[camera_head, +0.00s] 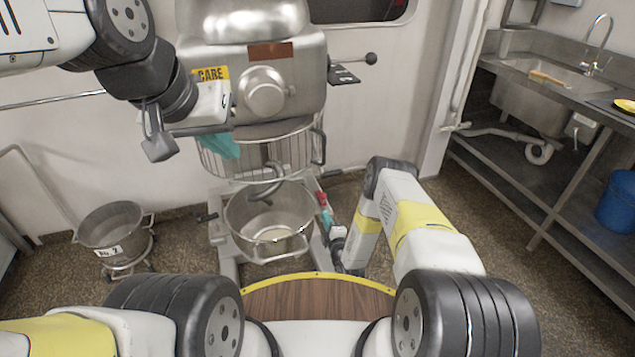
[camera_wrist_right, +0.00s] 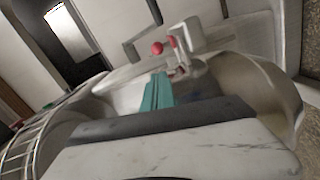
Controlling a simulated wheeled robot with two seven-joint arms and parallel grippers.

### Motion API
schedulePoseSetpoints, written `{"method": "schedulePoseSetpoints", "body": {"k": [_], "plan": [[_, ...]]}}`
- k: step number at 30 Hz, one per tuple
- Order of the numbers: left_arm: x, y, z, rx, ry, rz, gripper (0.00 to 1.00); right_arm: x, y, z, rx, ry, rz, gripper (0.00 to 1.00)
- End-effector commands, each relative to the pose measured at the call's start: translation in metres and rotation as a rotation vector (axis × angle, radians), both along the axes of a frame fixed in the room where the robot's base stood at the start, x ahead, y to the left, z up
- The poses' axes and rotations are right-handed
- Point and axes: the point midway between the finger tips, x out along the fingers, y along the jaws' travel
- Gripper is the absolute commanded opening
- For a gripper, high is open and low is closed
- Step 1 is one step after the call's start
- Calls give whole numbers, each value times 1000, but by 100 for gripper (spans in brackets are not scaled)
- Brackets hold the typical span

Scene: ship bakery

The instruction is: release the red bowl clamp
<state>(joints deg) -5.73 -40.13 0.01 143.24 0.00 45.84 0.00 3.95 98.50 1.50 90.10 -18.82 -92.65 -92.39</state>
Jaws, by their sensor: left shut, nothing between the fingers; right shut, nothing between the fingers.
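The red bowl clamp (camera_head: 322,199) sits on the mixer's frame, just right of the steel mixing bowl (camera_head: 240,215). In the right wrist view, a red ball knob (camera_wrist_right: 157,48) and a small red handle (camera_wrist_right: 174,42) stand beyond my fingertips. My right gripper (camera_head: 327,217) has teal fingers shut and empty, close below the red clamp. The fingers also show in the right wrist view (camera_wrist_right: 157,92); I cannot tell whether they touch it. My left gripper (camera_head: 224,147) is shut and empty in front of the wire guard, well above and left of the clamp.
The mixer (camera_head: 300,80) with its wire guard (camera_head: 295,150) and hook (camera_head: 265,180) stands over the bowl. A sink counter (camera_head: 540,90) and blue bucket (camera_head: 617,200) are at right. The floor is clear at lower right.

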Motion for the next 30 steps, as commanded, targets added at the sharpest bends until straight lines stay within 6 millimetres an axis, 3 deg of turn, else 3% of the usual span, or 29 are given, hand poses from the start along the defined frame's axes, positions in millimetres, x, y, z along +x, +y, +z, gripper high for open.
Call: {"method": "schedulePoseSetpoints", "body": {"k": [8, 21, 30], "plan": [[0, 0, 0, 0, 0, 0, 0, 9, 2, 0, 1, -1, 0, 0], [0, 0, 0, 0, 0, 0, 0, 80, 22, -4, 1, 0, 1, 0], [0, 0, 0, 0, 0, 0, 0, 97, 27, -4, 1, 1, 0, 0]]}}
